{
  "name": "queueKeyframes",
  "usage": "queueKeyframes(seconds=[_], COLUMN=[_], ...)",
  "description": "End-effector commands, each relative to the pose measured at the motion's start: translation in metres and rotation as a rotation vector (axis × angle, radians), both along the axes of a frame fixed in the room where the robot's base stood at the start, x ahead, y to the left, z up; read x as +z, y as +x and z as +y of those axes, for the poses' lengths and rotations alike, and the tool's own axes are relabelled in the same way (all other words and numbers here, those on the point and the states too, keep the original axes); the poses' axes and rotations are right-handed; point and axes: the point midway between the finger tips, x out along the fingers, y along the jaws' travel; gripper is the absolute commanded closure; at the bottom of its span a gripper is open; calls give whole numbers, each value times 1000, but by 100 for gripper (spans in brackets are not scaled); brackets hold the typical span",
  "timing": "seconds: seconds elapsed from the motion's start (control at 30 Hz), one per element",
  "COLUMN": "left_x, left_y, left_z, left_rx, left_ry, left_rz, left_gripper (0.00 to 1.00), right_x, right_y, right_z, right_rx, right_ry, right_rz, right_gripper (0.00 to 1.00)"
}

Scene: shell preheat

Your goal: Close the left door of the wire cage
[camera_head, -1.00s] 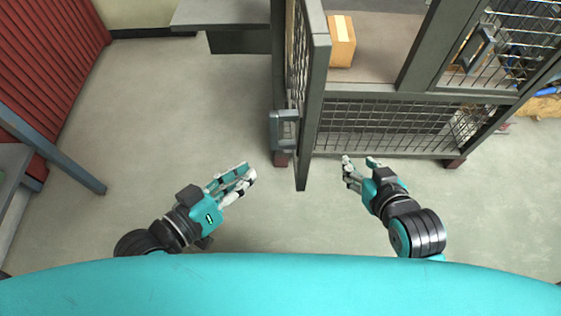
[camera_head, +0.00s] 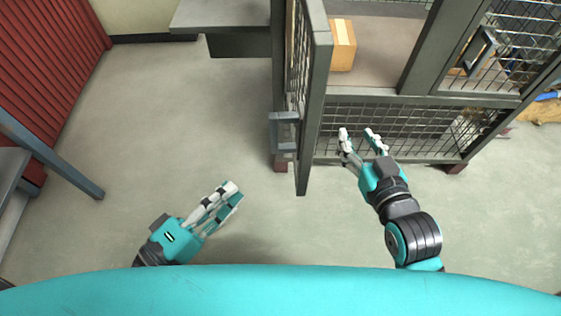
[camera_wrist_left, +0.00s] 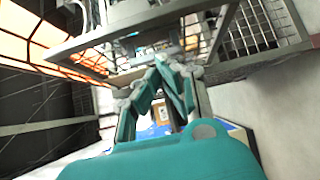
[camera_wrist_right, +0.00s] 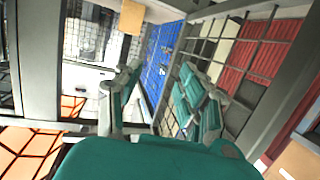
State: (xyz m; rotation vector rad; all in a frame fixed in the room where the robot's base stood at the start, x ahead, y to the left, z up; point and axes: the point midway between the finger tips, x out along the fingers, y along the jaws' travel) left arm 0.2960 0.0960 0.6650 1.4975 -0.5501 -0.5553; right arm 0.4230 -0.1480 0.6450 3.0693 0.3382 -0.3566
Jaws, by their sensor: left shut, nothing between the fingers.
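The wire cage's left door (camera_head: 314,110) stands open, seen nearly edge-on in the head view, its free end pointing toward me. Its grey handle (camera_head: 284,132) sits on the left face. My left gripper (camera_head: 236,191) is shut and empty, left of the door's near end and apart from it. Its fingers also show close together in the left wrist view (camera_wrist_left: 168,68). My right gripper (camera_head: 357,133) is open and empty, right of the door, in front of the cage's lower mesh panel (camera_head: 410,122). Its spread fingers show in the right wrist view (camera_wrist_right: 160,80).
A cardboard box (camera_head: 341,45) sits inside the cage. The cage's mesh section at right has its own handle (camera_head: 480,50). A grey ledge (camera_head: 220,15) is at the back left, a red ribbed wall (camera_head: 50,50) at far left. The floor left of the door is clear.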

Motion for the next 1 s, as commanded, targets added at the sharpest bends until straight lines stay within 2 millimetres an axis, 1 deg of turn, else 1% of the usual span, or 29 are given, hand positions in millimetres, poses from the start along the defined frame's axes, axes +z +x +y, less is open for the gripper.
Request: queueKeyframes(seconds=[0.1, 0.37, 0.57, 0.7, 0.87, 1.0], left_x=[1, 3, 4, 3, 4, 4], left_y=[5, 17, 27, 35, 43, 53], left_z=[-3, -13, -22, -28, -36, -44], left_rx=[1, 2, 0, 0, -2, 0], left_ry=[-5, 0, -2, -2, -2, -2], left_rz=[-3, -5, -5, -5, -5, -5], left_gripper=[100, 100, 100, 100, 100, 100], right_x=[13, -30, -62, -80, -96, -106], right_y=[4, -17, -44, -68, -97, -125], right_z=[3, -9, -21, -30, -41, -49], right_rx=[5, -12, -29, -38, -50, -61], right_ry=[19, -47, -97, -130, -165, -194], right_rz=[-76, 192, 410, 560, 724, 863], right_gripper=[60, 60, 60, 60, 60, 60])
